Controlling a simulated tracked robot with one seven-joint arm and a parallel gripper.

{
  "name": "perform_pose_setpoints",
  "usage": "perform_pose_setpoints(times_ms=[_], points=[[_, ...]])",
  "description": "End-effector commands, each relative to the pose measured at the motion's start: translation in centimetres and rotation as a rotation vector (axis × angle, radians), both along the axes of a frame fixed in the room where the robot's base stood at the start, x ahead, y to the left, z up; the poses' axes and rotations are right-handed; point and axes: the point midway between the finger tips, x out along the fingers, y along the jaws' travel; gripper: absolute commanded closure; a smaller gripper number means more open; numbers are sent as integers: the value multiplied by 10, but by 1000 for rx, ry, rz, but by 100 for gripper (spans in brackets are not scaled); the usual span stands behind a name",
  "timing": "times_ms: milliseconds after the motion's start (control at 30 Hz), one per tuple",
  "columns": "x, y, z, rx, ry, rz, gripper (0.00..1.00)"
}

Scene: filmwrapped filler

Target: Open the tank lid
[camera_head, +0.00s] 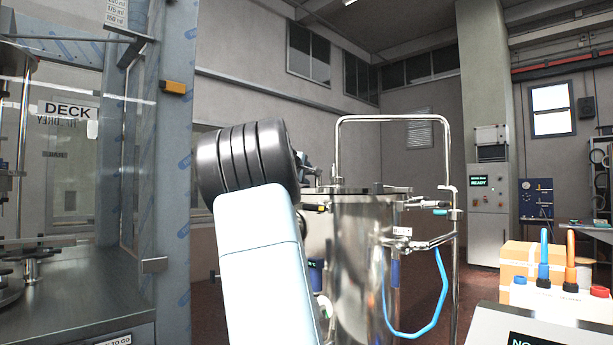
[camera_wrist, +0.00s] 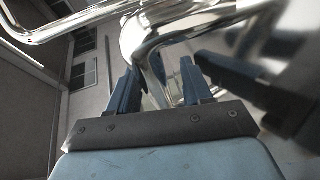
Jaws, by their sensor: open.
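The tank (camera_head: 362,262) is a shiny steel cylinder at the middle of the head view. Its lid (camera_head: 358,190) is a flat disc lying level on top, seen edge-on. My arm covers the tank's left side and hides my gripper in the head view. In the wrist view my gripper (camera_wrist: 160,92) has its two blue fingers apart. Curved polished metal (camera_wrist: 165,35) lies just beyond and between the fingertips; I cannot tell whether they touch it.
A tall steel tube frame (camera_head: 455,250) stands around the tank's right side, with a blue hose (camera_head: 436,310) hanging there. A glass-fronted cabinet (camera_head: 172,200) stands at left. An orange box (camera_head: 518,262) and a bench device (camera_head: 530,325) are at lower right.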

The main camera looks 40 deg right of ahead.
Motion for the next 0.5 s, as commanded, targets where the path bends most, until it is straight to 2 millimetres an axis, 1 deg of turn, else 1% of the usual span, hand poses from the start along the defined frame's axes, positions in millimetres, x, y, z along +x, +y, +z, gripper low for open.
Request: perform_pose_setpoints(times_ms=[133, 500], points=[[2, -6, -1, 0, 1, -2, 51], [3, -8, -2, 0, 0, -1, 51]])
